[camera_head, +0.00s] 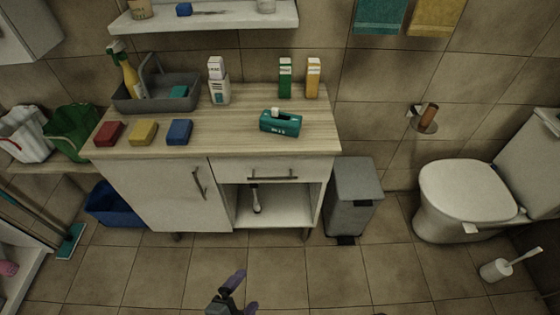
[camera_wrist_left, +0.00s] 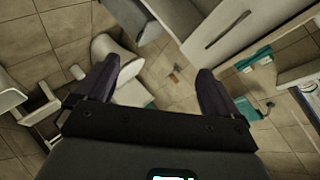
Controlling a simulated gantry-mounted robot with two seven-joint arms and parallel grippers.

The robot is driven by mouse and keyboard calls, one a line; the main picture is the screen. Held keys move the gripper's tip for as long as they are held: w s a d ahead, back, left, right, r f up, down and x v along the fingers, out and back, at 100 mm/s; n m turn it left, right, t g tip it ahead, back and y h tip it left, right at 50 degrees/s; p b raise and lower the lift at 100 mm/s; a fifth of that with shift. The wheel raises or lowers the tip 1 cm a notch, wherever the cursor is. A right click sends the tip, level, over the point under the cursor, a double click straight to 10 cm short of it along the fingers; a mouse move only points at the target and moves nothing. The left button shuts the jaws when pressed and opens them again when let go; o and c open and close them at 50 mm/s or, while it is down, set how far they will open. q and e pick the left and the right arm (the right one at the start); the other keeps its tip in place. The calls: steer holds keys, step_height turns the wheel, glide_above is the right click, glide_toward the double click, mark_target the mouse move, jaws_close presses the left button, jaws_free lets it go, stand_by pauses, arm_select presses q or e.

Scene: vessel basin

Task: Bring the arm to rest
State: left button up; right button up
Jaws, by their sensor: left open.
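My left gripper (camera_head: 246,289) is at the bottom middle of the head view, in front of the cabinet (camera_head: 165,195) and apart from it. Its two dark purple fingers are spread with nothing between them. In the left wrist view the same gripper (camera_wrist_left: 158,68) shows both fingers wide apart and empty. My right gripper does not show in either view. The task names no object.
The countertop (camera_head: 225,135) holds a grey caddy (camera_head: 155,106), three sponges, boxes and a teal pack (camera_head: 280,122). A grey bin (camera_head: 354,195) stands right of the cabinet, a toilet (camera_head: 465,190) further right. The floor (camera_head: 320,275) around the gripper is clear.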

arm_select(q)
steer(key=s+a+r+n+g+y, duration=0.1)
steer(key=a+n+g+y, duration=0.1)
steer(key=a+n, duration=0.35)
steer(key=s+a+n+g+y, duration=0.1)
steer(key=s+a+n+y, duration=0.1)
steer(key=a+n+y, duration=0.3)
steer(key=s+a+f+n+g+h, duration=0.1)
steer(key=s+a+f+n+g, duration=0.1)
steer(key=s+a+n+g, duration=0.3)
step_height(320, 180, up, 38)
steer(key=d+t+p, duration=0.1)
steer(key=d+p, duration=0.1)
steer(key=p, duration=3.5)
steer(key=shift+s+d+p, duration=0.15)
steer(key=shift+d+p, duration=0.05)
steer(key=shift+p, duration=0.2)
